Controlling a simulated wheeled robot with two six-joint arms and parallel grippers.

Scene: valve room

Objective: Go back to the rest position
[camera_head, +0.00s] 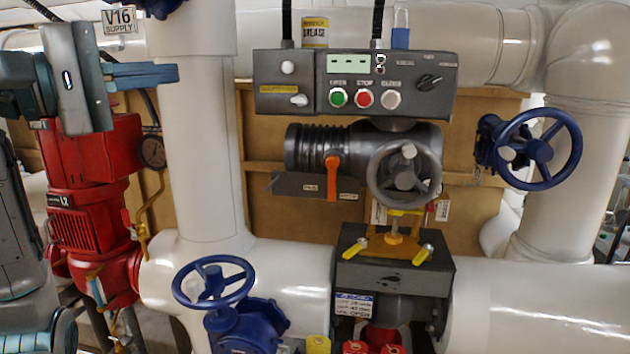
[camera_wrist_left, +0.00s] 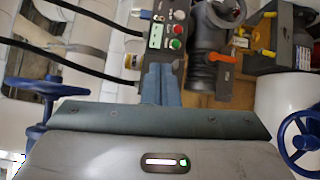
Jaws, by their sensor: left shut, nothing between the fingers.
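My left gripper (camera_head: 172,73) is at the upper left of the head view, in front of the red motor and the white vertical pipe. Its blue-grey fingers point right and are shut with nothing between them. In the left wrist view the closed fingers (camera_wrist_left: 161,84) overlap the lower edge of the control box in the picture; I cannot tell the distance between them. The rest of my left arm runs down the left edge of the head view. My right gripper is not in view.
A control box (camera_head: 355,84) hangs above a dark actuator with an orange lever (camera_head: 332,178) and a grey handwheel (camera_head: 404,177). Blue handwheels stand at right (camera_head: 538,149) and lower left (camera_head: 213,283). The red motor (camera_head: 92,165) and white pipe (camera_head: 200,150) are near my left arm.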

